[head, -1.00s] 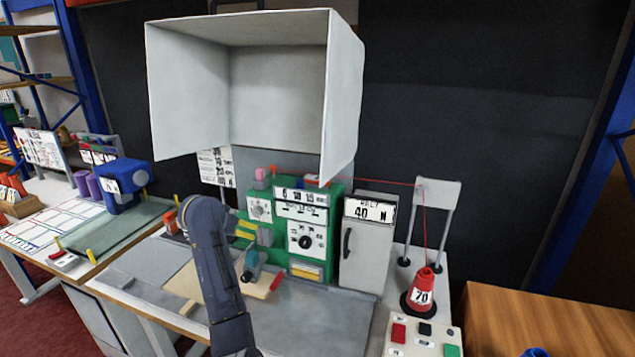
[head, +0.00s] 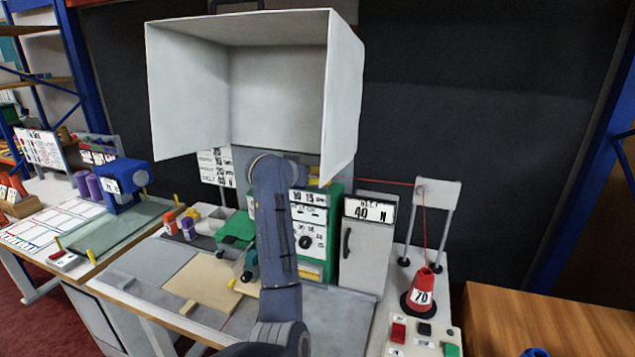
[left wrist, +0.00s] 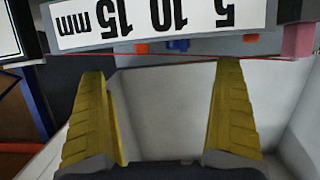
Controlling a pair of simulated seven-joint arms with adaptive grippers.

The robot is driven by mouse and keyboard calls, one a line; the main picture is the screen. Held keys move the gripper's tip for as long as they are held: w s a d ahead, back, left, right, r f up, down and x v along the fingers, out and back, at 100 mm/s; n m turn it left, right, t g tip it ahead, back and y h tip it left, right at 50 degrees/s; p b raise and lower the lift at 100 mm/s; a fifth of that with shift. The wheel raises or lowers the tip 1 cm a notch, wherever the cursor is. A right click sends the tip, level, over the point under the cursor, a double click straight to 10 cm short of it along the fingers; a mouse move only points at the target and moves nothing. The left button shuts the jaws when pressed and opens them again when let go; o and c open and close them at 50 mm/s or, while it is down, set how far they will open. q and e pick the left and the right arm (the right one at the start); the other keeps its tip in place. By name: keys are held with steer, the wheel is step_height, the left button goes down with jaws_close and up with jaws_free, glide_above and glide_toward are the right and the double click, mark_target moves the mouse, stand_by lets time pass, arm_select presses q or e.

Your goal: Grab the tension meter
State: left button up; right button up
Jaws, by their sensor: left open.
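In the left wrist view, a small grey device (left wrist: 215,46) with orange ends and a blue part sits along a red thread; it looks like the tension meter, though I cannot be sure. It lies just beyond my left gripper (left wrist: 165,75), whose yellow fingers are open and empty. The thread crosses near the fingertips. In the head view, my left arm hides most of the device's place on top of the green machine (head: 335,205); only a bit of yellow finger (head: 314,181) shows there. My right gripper is not in view.
A white open hood (head: 345,90) hangs just above the machine. To the right are a white box (head: 366,255) marked 40 N, a thread stand (head: 437,190) and a red cone (head: 420,290) marked 70. A pink block (left wrist: 297,40) is beside the device.

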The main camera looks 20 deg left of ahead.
mark_target(316, 177)
arm_select(q)
steer(key=shift+x, duration=5.1)
steer(key=shift+c, duration=0.4)
steer(key=c, duration=1.3)
steer(key=shift+f, duration=0.2)
jaws_close()
steer(key=shift+a+f, duration=0.1)
